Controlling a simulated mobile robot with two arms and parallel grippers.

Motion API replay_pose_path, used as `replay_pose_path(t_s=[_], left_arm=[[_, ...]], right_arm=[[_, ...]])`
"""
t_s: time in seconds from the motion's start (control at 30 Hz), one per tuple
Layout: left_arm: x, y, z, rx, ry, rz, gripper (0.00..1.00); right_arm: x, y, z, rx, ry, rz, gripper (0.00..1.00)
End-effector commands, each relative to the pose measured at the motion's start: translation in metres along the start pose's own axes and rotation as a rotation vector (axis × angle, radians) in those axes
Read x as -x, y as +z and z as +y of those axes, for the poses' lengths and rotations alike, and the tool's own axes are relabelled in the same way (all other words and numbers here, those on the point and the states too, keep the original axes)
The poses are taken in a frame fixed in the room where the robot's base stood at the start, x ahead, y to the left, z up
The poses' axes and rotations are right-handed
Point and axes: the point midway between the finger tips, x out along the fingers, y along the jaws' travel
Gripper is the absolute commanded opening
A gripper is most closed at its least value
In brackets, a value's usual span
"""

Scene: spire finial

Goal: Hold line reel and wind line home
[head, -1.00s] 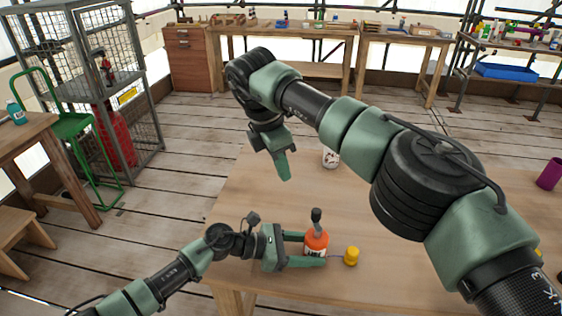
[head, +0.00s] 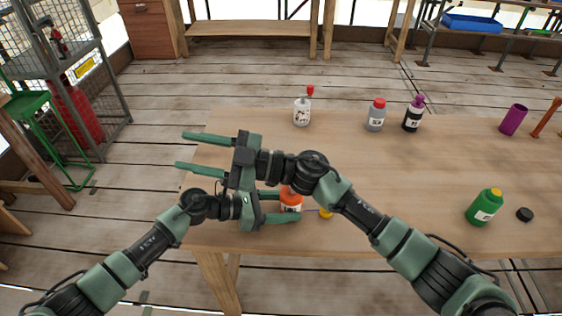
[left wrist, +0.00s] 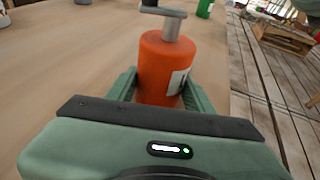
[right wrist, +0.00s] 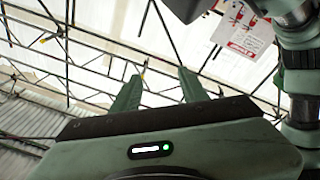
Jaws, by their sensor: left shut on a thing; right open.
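The line reel (head: 291,202) is an orange cylinder standing on the table near its front edge. In the left wrist view, the reel (left wrist: 164,68) has a pale label and a grey crank (left wrist: 171,24) on top. My left gripper (head: 287,208) is shut around the reel's body. A small yellow piece (head: 327,212) lies on the table just right of the reel, with a thin line between them. My right gripper (head: 179,150) is open and empty, pointing left above my left wrist. Its arm partly hides the reel's top in the head view. The right wrist view shows only roof and scaffolding between its fingers.
A white speckled bottle with a red top (head: 303,112), a grey bottle (head: 375,115), a black bottle (head: 413,115) and a purple cup (head: 513,120) stand further back. A green bottle (head: 485,207) and a black cap (head: 525,214) are at the right. The table's middle (head: 400,165) is clear.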

Motion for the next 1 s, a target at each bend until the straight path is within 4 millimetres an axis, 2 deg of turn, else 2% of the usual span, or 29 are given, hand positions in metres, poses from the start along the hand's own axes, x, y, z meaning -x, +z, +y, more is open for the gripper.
replay_pose_path(t_s=[0.03, 0.1, 0.23, 0.3, 0.4, 0.5, 0.6, 0.73, 0.87, 1.0], left_arm=[[0.000, 0.001, 0.000, 0.000, 0.000, -0.001, 0.29], [0.000, 0.001, 0.000, 0.000, 0.000, -0.001, 0.29], [0.000, 0.001, 0.000, 0.000, 0.000, -0.001, 0.29], [0.000, 0.001, 0.000, 0.000, 0.000, -0.001, 0.29], [0.000, 0.001, 0.000, 0.000, 0.000, -0.001, 0.29], [0.000, 0.001, 0.000, 0.000, 0.000, -0.001, 0.29], [0.000, 0.001, 0.000, 0.000, 0.000, -0.001, 0.29], [0.000, 0.001, 0.000, 0.000, 0.000, -0.001, 0.29], [0.000, 0.001, 0.000, 0.000, 0.000, -0.001, 0.29], [0.000, 0.001, 0.000, 0.000, 0.000, -0.001, 0.29]], right_arm=[[0.026, 0.003, 0.007, -0.043, 0.122, 0.007, 0.44], [0.062, 0.007, 0.018, -0.092, 0.283, -0.003, 0.44], [0.133, 0.023, 0.024, -0.197, 0.536, -0.083, 0.44], [0.168, 0.032, 0.018, -0.251, 0.634, -0.146, 0.44], [0.208, 0.043, 0.003, -0.324, 0.728, -0.241, 0.44], [0.235, 0.050, -0.013, -0.380, 0.776, -0.320, 0.44], [0.250, 0.053, -0.025, -0.415, 0.798, -0.374, 0.44], [0.254, 0.057, -0.029, -0.434, 0.806, -0.401, 0.44], [0.245, 0.065, -0.019, -0.434, 0.807, -0.401, 0.44], [0.227, 0.078, -0.002, -0.435, 0.807, -0.399, 0.44]])
